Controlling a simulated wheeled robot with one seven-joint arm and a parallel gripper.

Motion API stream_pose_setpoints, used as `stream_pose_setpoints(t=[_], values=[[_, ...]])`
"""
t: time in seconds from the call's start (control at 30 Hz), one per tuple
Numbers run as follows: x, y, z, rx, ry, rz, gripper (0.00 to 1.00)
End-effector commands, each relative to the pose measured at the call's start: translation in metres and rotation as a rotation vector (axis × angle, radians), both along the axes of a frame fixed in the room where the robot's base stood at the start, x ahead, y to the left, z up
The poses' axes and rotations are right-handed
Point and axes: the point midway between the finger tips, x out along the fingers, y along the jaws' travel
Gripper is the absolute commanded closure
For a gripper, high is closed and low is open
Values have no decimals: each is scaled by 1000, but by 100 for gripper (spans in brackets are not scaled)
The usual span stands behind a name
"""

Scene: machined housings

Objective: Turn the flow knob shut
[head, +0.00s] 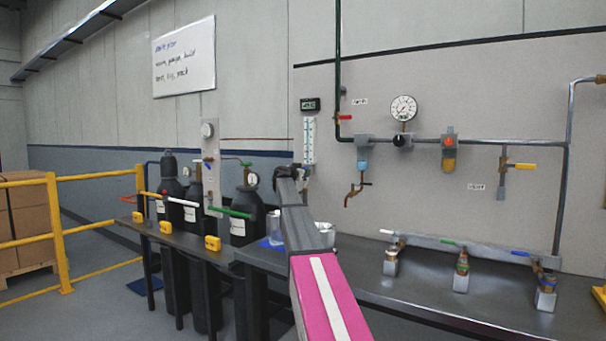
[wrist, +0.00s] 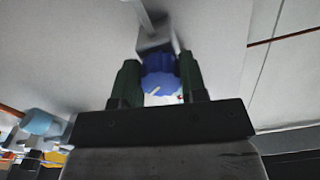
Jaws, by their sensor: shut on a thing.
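The flow knob (wrist: 161,73) is blue and scalloped, with a white line on its face, in the upper middle of the wrist view. It sits on a grey block (wrist: 155,36) against the pale wall. My gripper (wrist: 159,84) is shut on it, one dark green finger at each side. In the head view my gripper (head: 288,172) is at the wall, below the clear scaled flow tube (head: 309,138). The knob is hidden there behind my arm.
Dark gas cylinders (head: 244,215) with gauges stand left of my arm. A bench (head: 420,287) carries a valve manifold (head: 470,246) at the right. A pipe with a gauge (head: 403,108) and valves runs along the wall. Yellow railings (head: 57,230) stand at far left.

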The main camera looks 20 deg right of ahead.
Motion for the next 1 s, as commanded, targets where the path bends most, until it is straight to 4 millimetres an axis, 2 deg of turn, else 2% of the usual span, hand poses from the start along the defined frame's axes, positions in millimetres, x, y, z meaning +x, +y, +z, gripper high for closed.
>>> stream_pose_setpoints(t=[0.6,0.63,0.7,1.0], values=[[-1,1,-2,-20,31,0,85],[-1,1,-2,-20,31,0,51],[-1,1,-2,-20,31,0,36],[-1,1,-1,-22,30,0,36]])
